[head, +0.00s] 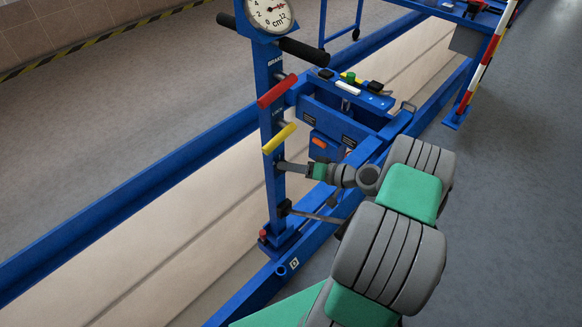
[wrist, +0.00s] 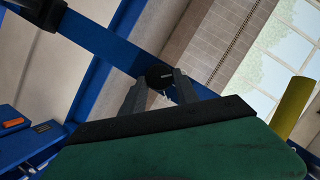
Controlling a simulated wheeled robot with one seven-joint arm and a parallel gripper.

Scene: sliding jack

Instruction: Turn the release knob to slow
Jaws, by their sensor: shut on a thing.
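The release knob (wrist: 158,76) is a small dark round knob with a pale mark on its edge. It sits on the blue column (wrist: 100,45) in the wrist view, between the fingertips of my gripper (wrist: 157,85). My gripper is shut on it from both sides. In the head view my gripper (head: 286,167) reaches the blue column (head: 266,75) from the right, just below the yellow handle (head: 279,137). There the fingers hide the knob. Any slow marking and the knob's exact setting cannot be read.
A red handle (head: 277,91) sticks out above the yellow one, with a black crossbar and a round dial (head: 270,13) on top. The yellow handle is close beside my gripper in the wrist view (wrist: 291,106). Blue rails and a cross beam (head: 338,118) lie behind.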

